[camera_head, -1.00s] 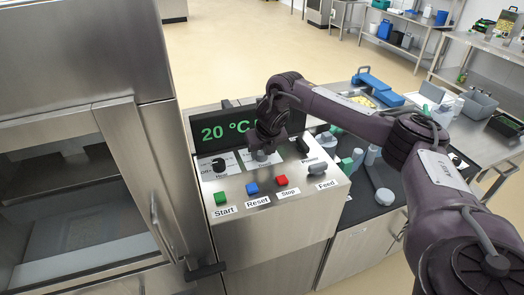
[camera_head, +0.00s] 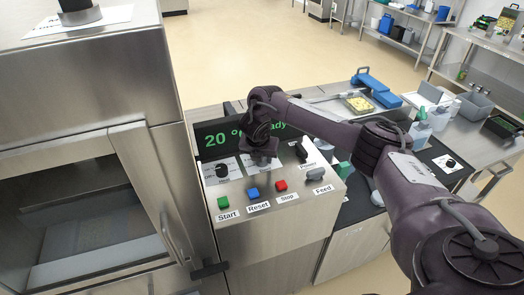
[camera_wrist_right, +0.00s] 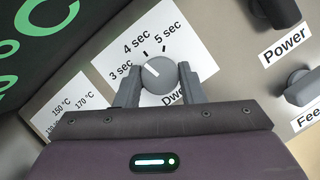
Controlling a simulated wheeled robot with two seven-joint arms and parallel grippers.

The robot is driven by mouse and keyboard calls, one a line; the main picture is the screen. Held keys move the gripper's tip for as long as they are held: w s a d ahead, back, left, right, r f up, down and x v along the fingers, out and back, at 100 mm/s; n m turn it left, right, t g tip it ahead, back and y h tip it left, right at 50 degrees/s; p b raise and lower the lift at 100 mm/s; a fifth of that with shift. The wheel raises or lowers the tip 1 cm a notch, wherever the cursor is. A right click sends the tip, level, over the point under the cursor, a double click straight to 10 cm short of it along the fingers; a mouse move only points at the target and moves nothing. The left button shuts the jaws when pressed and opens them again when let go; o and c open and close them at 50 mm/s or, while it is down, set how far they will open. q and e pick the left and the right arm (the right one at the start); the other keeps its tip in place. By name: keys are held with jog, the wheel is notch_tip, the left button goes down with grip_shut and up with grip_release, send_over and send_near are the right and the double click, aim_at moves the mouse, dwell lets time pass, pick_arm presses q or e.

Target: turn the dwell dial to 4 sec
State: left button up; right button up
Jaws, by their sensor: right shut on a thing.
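The grey dwell dial (camera_wrist_right: 165,84) sits between the two fingers of my right gripper (camera_wrist_right: 158,76) in the right wrist view, and the gripper is shut on it. The dial's white pointer line aims up-left, seemingly between the 3 sec and 4 sec labels. The dwell label (camera_wrist_right: 172,98) is partly covered by a finger. In the head view my right gripper (camera_head: 263,158) reaches down onto the control panel (camera_head: 290,228) and hides the dial. My left gripper is not in view.
The heat dial (camera_head: 222,171) is left of the gripper. The power switch (camera_head: 301,153) and feed knob (camera_head: 315,174) are to its right. Start (camera_head: 223,203), reset (camera_head: 253,192) and stop (camera_head: 281,186) buttons lie in front. The green display (camera_head: 215,138) stands behind.

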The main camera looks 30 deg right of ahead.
jog(key=shift+w+r+m+g+p, duration=0.1)
jog(key=shift+m+g+p, duration=0.2)
jog(key=shift+m+p, duration=0.65)
jog(key=shift+m+h, duration=0.35)
jog(key=shift+h, duration=0.05)
jog(key=o, duration=1)
